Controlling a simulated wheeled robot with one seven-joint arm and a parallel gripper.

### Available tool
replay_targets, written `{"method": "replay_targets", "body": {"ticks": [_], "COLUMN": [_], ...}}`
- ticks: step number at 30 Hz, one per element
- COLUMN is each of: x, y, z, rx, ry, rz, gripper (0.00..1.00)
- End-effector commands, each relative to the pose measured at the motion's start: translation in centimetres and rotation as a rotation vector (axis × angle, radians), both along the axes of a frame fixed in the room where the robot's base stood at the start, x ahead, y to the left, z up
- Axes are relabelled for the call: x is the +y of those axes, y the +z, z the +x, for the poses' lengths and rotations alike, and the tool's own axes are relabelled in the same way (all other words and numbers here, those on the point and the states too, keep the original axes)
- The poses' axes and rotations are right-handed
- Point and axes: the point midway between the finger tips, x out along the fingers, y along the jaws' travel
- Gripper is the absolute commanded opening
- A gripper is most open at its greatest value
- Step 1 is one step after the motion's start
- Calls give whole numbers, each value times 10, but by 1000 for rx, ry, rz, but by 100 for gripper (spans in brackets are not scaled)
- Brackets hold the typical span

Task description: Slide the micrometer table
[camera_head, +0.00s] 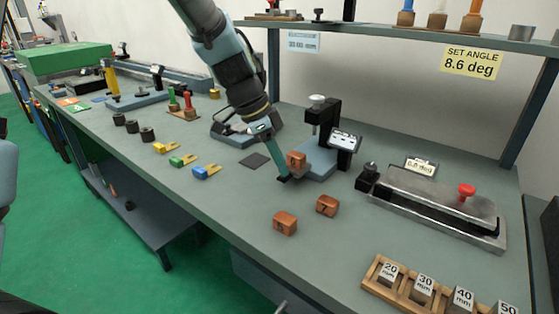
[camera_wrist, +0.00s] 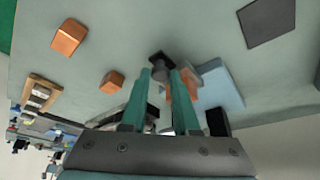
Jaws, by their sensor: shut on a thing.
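My gripper (camera_head: 280,174) reaches down to the left front edge of a measuring stand. The stand has a blue base (camera_head: 322,168), a black column and a tilted display (camera_head: 345,141); I take it for the micrometer table, though no label shows. In the wrist view, my two teal fingers (camera_wrist: 160,72) are shut on a small dark knob (camera_wrist: 160,60), which sits beside the blue base (camera_wrist: 222,84). An orange-brown block (camera_head: 296,159) stands at the base just behind my fingers. The fingers partly hide this block in the wrist view.
Two loose copper-coloured blocks (camera_head: 285,223) (camera_head: 327,206) lie in front. A metal angle fixture (camera_head: 440,205) with a red knob stands right. A wooden rack (camera_head: 385,291) of gauge blocks is at the near right. A dark square plate (camera_head: 254,160) lies left. A shelf (camera_head: 420,34) overhangs the back.

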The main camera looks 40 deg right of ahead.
Motion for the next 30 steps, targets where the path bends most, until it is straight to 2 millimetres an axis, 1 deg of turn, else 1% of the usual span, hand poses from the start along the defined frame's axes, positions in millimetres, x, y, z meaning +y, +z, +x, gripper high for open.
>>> {"method": "replay_targets", "body": {"ticks": [2, 9, 12, 16, 23, 24, 30], "x": [-11, -61, -75, -81, -82, -82, -81], "y": [0, 1, 1, 1, 2, 2, 1], "z": [3, 16, 20, 21, 22, 22, 22], "rx": [0, 0, -1, -2, -4, -4, -4], "ry": [-1, -2, 0, 0, 2, 2, 1], "rz": [-3, -4, -3, -3, -7, -8, -6], "gripper": [0, 0, 0, 0, 0, 31, 54]}}
